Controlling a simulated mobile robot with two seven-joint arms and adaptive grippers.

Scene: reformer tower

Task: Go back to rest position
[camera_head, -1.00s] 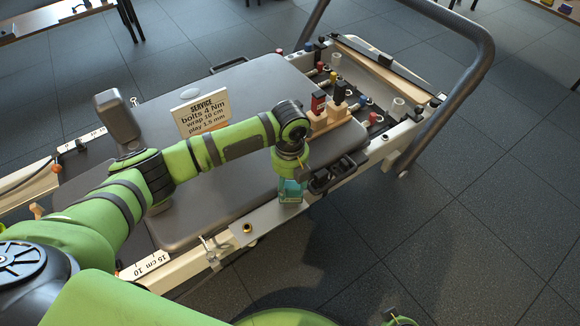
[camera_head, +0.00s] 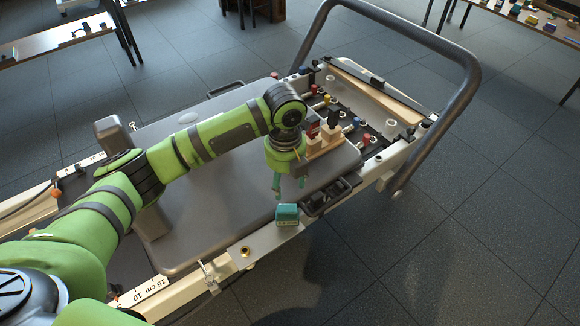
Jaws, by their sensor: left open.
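My left arm comes in from the left in the head view and reaches over the grey padded carriage (camera_head: 205,215) of the reformer. My left gripper (camera_head: 277,190) points down with its fingers apart and empty. It hangs a little above a small teal block (camera_head: 287,214), which sits on the pale plate at the carriage's near edge. The gripper and the block look apart. My right gripper is not in view.
A wooden block (camera_head: 325,141) with red and black pieces stands beside the gripper. A black handle (camera_head: 326,197) is at the near edge. A grey curved bar (camera_head: 470,75) frames the right end. Tables (camera_head: 62,42) stand behind. Floor in front is clear.

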